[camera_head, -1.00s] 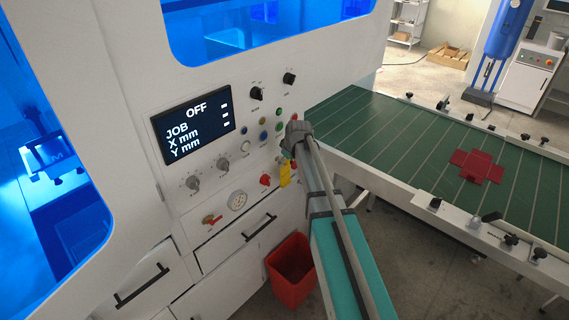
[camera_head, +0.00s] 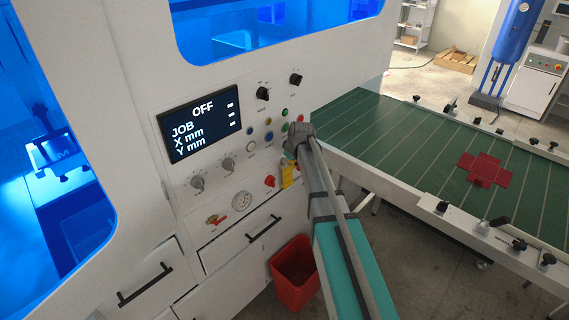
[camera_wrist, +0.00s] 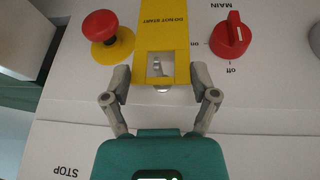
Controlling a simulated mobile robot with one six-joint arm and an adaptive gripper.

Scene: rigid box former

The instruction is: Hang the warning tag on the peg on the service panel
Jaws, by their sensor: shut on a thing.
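The yellow warning tag (camera_wrist: 161,30) reads "DO NOT START", upside down in the wrist view. It has a square window at its near end. In the head view my gripper (camera_head: 299,143) is at the right part of the white service panel (camera_head: 222,180), largely hidden by my arm. The tag (camera_head: 287,176) hangs below it, partly covered.
A red mushroom button (camera_wrist: 99,26) and a red rotary switch (camera_wrist: 231,36) flank the tag closely. Knobs, coloured buttons and a dark display (camera_head: 199,128) are on the panel. A red bin (camera_head: 294,272) stands below. A green conveyor (camera_head: 420,150) carries a red cross-shaped blank (camera_head: 484,169).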

